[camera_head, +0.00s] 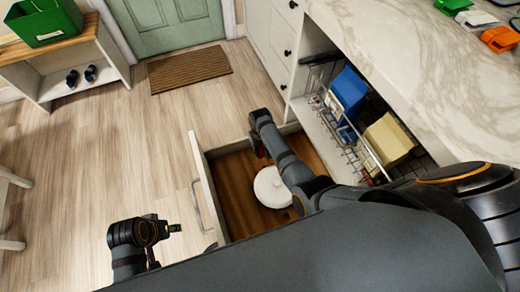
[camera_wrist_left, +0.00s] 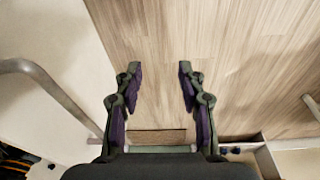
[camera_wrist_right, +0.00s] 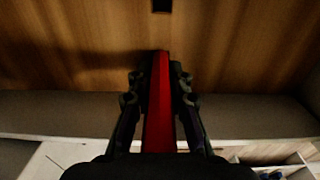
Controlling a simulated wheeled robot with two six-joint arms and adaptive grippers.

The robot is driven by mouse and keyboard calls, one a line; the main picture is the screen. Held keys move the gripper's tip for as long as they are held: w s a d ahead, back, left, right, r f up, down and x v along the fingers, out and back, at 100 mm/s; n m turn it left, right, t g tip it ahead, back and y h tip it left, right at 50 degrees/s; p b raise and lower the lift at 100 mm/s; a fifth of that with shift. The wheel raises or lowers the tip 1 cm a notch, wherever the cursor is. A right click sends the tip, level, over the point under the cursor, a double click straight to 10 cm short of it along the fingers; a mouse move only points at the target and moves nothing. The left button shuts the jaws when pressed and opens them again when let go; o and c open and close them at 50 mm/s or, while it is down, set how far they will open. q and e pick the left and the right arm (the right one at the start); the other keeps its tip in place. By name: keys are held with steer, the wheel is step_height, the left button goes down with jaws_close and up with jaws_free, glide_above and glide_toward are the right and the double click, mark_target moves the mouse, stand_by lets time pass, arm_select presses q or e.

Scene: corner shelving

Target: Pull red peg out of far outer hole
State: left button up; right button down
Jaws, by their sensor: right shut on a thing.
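The red peg (camera_wrist_right: 159,105) stands out long and bright between the fingers of my right gripper (camera_wrist_right: 158,78) in the right wrist view, and the fingers are shut on it. In the head view my right gripper (camera_head: 260,150) reaches down into the open drawer (camera_head: 235,208), and its tips are mostly hidden. A dark square spot (camera_wrist_right: 161,5), perhaps a hole, shows at the top of the right wrist view, apart from the peg. My left gripper (camera_wrist_left: 158,72) is open and empty over the floor; it also shows in the head view (camera_head: 174,228).
A round white lidded thing (camera_head: 272,187) lies in the drawer beside my right arm. An open dishwasher rack (camera_head: 350,140) with a blue and a yellow thing is on the right, below the marble counter (camera_head: 410,65). The floor (camera_head: 120,165) at left is clear.

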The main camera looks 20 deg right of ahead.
steer(key=shift+s+f, duration=0.6)
steer(key=shift+s, duration=0.05)
steer(key=shift+r+p, duration=0.65)
steer(key=shift+p, duration=0.4)
steer(key=shift+r+p, duration=0.3)
steer(key=shift+p, duration=0.05)
steer(key=shift+w+r+p, duration=0.1)
steer(key=shift+r+p, duration=0.45)
steer(key=shift+p, duration=0.05)
steer(key=shift+w+r+p, duration=0.25)
steer(key=shift+r+p, duration=0.45)
steer(key=shift+r, duration=0.1)
steer(key=shift+r+p, duration=0.4)
steer(key=shift+p, duration=0.15)
arm_select(q)
steer(key=s+a+f, duration=0.2)
steer(key=f, duration=0.7)
steer(key=s+a+f+y, duration=0.1)
steer(key=s+a+f, duration=0.1)
steer(key=f, duration=0.6)
steer(key=shift+a+f+p, duration=0.35)
steer(key=shift+a+p, duration=0.1)
steer(key=shift+a, duration=0.15)
arm_select(e)
steer(key=shift+r, duration=0.4)
arm_select(q)
steer(key=shift+s, duration=0.1)
